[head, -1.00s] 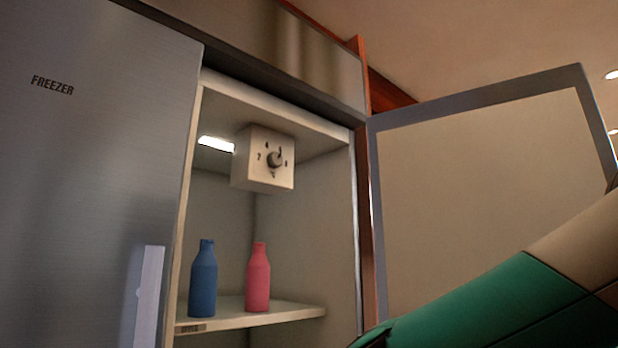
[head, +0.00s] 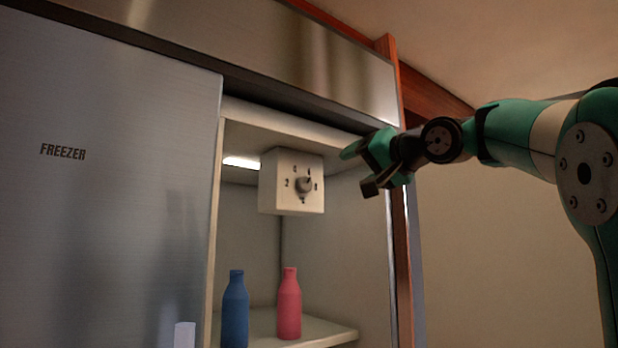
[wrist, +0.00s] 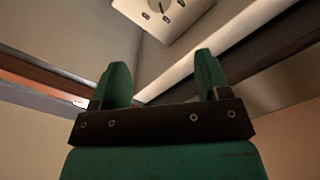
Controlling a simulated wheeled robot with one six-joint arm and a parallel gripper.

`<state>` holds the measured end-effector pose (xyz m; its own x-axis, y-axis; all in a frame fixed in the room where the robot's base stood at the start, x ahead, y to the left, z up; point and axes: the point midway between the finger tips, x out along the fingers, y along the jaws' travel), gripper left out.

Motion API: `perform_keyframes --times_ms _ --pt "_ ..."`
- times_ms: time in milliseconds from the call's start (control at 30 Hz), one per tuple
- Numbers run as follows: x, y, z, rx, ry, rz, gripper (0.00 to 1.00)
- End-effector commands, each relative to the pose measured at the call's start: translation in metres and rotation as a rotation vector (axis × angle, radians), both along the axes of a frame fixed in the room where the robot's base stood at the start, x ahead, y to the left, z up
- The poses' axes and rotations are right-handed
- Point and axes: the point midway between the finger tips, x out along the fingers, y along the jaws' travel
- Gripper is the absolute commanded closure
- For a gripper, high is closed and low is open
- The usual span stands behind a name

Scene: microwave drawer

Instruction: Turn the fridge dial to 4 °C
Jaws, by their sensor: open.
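The fridge dial (head: 305,185) is a small grey round knob on the front of a cream box (head: 283,196) under the fridge ceiling. Dark marks ring it; I read a 2 at its left and what looks like an 8 at its right. The dial also shows at the top of the wrist view (wrist: 163,6), partly cut off. My gripper (head: 356,168) is open and empty, to the right of the box and apart from it. In the wrist view the two green fingers (wrist: 161,75) are spread with nothing between them, the box beyond them.
A blue bottle (head: 235,310) and a pink bottle (head: 289,305) stand on the shelf (head: 330,332) below the box. The freezer door (head: 110,120) is shut at the left. The fridge's right side wall (head: 350,250) lies below my gripper.

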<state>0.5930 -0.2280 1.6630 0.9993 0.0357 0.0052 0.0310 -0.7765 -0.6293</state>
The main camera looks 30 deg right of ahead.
Motion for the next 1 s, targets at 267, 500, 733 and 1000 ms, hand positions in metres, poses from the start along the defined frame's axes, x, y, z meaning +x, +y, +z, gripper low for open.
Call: perform_keyframes --times_ms 267,500,733,1000 --pt "0.054 0.006 0.001 0.003 0.007 0.012 0.31" --pt "0.11 0.008 0.002 0.002 0.009 0.008 0.31" --pt "0.15 0.008 0.001 0.0 0.007 0.004 0.31" --pt "0.166 0.008 -0.002 -0.001 0.004 0.002 0.31"
